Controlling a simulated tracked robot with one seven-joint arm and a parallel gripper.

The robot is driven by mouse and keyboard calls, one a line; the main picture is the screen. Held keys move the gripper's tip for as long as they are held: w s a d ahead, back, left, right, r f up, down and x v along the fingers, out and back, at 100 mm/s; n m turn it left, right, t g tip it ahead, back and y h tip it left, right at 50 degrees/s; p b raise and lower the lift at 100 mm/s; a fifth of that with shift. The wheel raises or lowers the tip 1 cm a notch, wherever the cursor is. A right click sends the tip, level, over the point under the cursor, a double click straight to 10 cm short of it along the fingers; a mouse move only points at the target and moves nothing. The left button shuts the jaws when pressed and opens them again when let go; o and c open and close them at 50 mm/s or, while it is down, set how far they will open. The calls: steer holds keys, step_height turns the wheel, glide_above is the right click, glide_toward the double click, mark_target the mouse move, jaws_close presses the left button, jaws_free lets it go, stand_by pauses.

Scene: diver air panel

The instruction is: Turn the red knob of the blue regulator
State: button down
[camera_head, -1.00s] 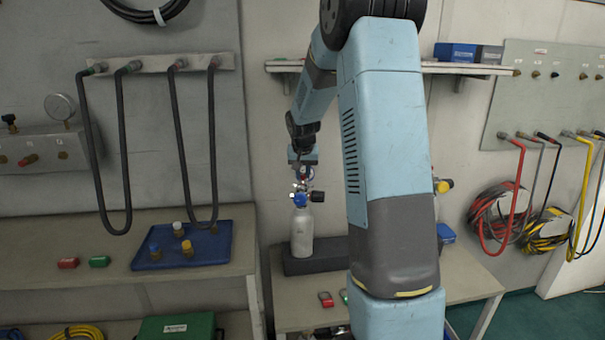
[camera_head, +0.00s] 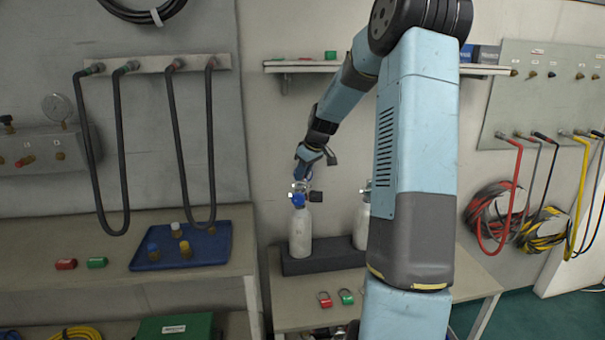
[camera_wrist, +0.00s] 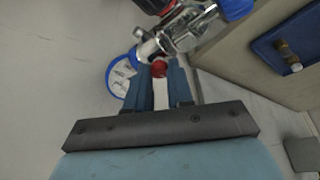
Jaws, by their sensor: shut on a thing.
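The blue regulator (camera_head: 299,199) sits on top of the left grey cylinder (camera_head: 300,232). In the wrist view its metal body (camera_wrist: 178,36), a round blue-rimmed gauge (camera_wrist: 122,74) and the red knob (camera_wrist: 159,69) show. A blue part (camera_wrist: 237,8) is at the top right. My gripper (camera_wrist: 159,82) is shut on the red knob, which shows between the tips of the two blue fingers. In the head view my gripper (camera_head: 304,176) comes down onto the regulator from above, and the knob is hidden.
The cylinder stands in a dark block (camera_head: 308,260) on the bench, with a second cylinder (camera_head: 361,226) partly behind my arm. Red (camera_head: 325,299) and green (camera_head: 346,296) padlock-like items lie in front. A blue tray (camera_head: 215,255) is on the left bench. A shelf (camera_head: 310,66) runs behind.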

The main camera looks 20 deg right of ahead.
steer(key=shift+d+n+g+y, duration=0.1)
steer(key=shift+n+g+y, duration=0.45)
steer(key=shift+n, duration=1.55)
steer(key=c, duration=1)
jaws_free()
